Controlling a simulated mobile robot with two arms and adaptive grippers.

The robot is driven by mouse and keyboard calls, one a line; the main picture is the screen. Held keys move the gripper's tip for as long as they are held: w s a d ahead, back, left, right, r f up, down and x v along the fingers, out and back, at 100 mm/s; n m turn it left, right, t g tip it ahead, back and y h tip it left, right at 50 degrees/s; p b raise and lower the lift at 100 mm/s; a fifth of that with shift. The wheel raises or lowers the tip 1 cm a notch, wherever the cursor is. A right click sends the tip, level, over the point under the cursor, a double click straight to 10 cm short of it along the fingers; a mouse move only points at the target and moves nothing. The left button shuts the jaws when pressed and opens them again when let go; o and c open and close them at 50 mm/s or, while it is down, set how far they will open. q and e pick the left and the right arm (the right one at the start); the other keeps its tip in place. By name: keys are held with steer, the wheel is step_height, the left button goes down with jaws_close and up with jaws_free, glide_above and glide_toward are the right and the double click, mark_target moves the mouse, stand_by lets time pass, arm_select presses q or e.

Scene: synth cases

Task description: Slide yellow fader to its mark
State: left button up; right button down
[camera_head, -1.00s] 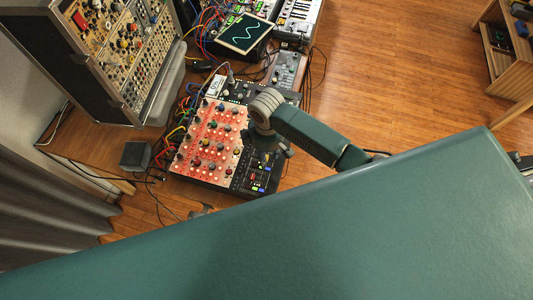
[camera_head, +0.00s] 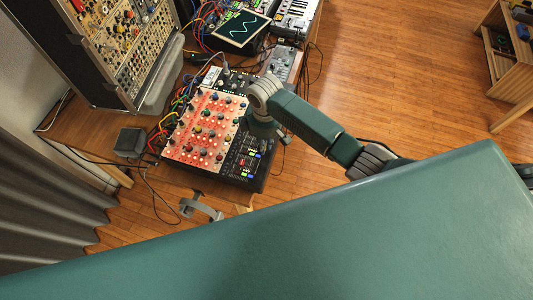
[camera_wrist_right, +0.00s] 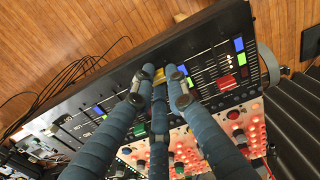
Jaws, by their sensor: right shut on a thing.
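The yellow fader (camera_wrist_right: 159,76) shows in the right wrist view as a small yellow cap on the black fader strip (camera_wrist_right: 205,60) of the mixer. My right gripper (camera_wrist_right: 156,82) has its blue-grey fingers closed around this cap, which is partly covered by them. In the head view my right gripper (camera_head: 262,127) reaches down onto the fader side of the mixer (camera_head: 245,168), and its fingertips are hard to make out. The fader's mark cannot be told apart from the printed scale lines. My left gripper is not in view.
Blue (camera_wrist_right: 239,44) and red (camera_wrist_right: 226,83) fader caps sit beside the fingers. Lit knobs cover the orange panel (camera_head: 190,150). Cables run along its left side, near a small dark box (camera_head: 130,142). A screen (camera_head: 241,27) and modular rack (camera_head: 115,40) stand behind.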

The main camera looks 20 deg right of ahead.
steer(key=shift+d, duration=0.5)
steer(key=shift+w, duration=0.1)
steer(key=c, duration=1.7)
jaws_free()
steer(key=shift+a, duration=0.15)
steer(key=shift+o, duration=0.3)
steer(key=shift+a+r, duration=0.15)
steer(key=shift+r, duration=0.25)
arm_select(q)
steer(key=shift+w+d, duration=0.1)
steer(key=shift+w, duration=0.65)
arm_select(e)
step_height(320, 180, up, 11)
steer(key=shift+d, duration=0.3)
